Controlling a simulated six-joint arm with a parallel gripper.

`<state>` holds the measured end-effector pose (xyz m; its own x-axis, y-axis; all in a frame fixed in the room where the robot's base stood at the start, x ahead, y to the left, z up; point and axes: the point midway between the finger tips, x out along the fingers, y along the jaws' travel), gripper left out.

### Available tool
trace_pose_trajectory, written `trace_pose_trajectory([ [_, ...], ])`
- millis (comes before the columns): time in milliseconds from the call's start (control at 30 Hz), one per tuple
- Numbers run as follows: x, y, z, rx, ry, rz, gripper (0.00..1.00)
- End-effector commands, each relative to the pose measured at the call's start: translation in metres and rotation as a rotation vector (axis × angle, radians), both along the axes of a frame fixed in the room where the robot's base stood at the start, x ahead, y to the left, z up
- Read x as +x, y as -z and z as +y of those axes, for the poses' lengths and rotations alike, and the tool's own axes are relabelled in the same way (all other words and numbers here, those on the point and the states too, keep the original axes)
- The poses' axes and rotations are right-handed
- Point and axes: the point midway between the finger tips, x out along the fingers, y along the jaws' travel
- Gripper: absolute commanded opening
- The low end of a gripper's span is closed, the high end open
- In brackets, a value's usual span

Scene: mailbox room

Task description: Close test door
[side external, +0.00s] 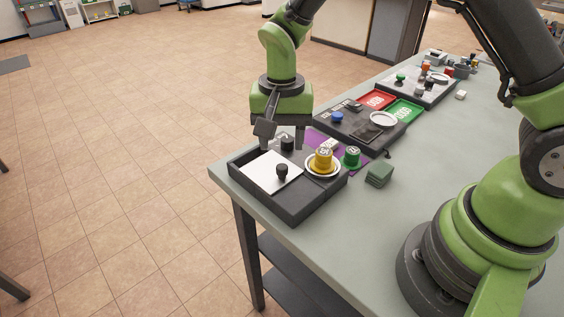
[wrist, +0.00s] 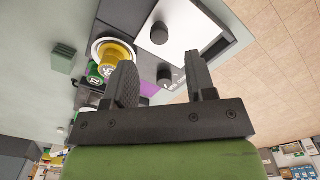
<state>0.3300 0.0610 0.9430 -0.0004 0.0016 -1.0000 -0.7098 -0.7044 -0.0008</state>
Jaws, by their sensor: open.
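A dark grey box (side external: 296,212) stands at the near left corner of the table. A white panel (side external: 262,172) with a black knob (side external: 282,170) lies flat in it; I cannot read any label marking it as the test door. A second black knob (side external: 287,143) stands farther back. The wrist view also shows the white panel (wrist: 187,35), the first knob (wrist: 159,33) and the second knob (wrist: 164,76). My gripper (side external: 284,144) points down over the box's back part. Its fingers are apart, with the second knob seen between them; contact cannot be told.
A yellow cylinder (side external: 323,158) stands on a white round dish, with a green cylinder (side external: 352,156) to its right. Green stacked blocks (side external: 379,174) sit on the grey table (side external: 440,165). Another dark panel box (side external: 347,134) stands behind. The table's left edge is close.

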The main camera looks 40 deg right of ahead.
Motion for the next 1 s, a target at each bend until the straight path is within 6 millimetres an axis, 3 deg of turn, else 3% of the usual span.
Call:
trace_pose_trajectory([
  [100, -0.001, 0.025, -0.001, -0.002, -0.001, 0.006, 0.51],
  [300, -0.001, 0.053, -0.001, -0.002, -0.002, 0.002, 0.51],
  [700, 0.000, 0.063, -0.001, -0.001, -0.003, -0.003, 0.51],
  [733, 0.000, 0.063, -0.001, -0.001, -0.003, -0.003, 0.48],
  [933, 0.000, 0.063, -0.001, -0.001, -0.003, -0.003, 0.02],
  [1000, 0.000, 0.063, -0.001, -0.001, -0.003, -0.003, 0.00],
])
